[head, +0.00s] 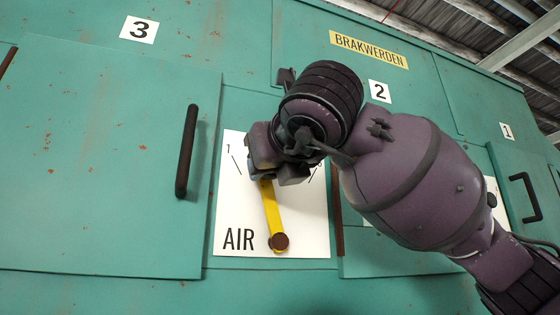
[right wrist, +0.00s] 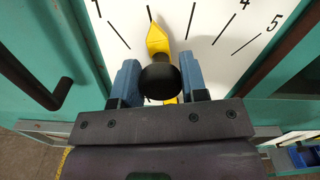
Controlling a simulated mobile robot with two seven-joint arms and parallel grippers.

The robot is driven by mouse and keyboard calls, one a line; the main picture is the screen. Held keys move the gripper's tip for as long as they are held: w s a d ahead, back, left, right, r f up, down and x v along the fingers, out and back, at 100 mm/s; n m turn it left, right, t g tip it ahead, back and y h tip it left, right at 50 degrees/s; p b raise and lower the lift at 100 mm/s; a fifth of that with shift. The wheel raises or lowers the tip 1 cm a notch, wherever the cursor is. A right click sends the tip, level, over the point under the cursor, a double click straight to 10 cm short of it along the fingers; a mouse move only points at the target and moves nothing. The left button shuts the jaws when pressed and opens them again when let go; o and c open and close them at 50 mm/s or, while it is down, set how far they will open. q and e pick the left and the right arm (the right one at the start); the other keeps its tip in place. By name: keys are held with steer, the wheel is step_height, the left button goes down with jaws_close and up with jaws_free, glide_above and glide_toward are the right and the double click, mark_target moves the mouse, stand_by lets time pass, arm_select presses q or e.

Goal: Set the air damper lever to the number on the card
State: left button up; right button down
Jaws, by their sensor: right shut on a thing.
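The air damper lever (head: 271,215) is a yellow bar on a white AIR scale plate (head: 308,222). It pivots on a brown bolt at the bottom and leans slightly left. In the right wrist view, the lever's yellow pointer (right wrist: 157,38) is close to the second tick from the left, whose number is out of view; 1, 4 and 5 show on the scale. My right gripper (head: 264,175) is shut on the lever's black knob (right wrist: 160,78), with a blue finger on each side. The arm hides part of the scale in the head view. I cannot identify the card. My left gripper is not in view.
The green drum wall bears number plates 3 (head: 139,29), 2 (head: 380,91) and 1 (head: 507,131), and a yellow BRAKWERDEN sign (head: 369,49). A dark door handle (head: 187,150) sticks out left of the scale. Another handle (head: 526,197) is at the far right.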

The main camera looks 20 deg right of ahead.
steer(key=shift+a, duration=0.1)
steer(key=c, duration=0.7)
jaws_free()
steer(key=s, duration=0.5)
steer(key=s+b, duration=0.1)
steer(key=s, duration=0.5)
steer(key=shift+d, duration=0.2)
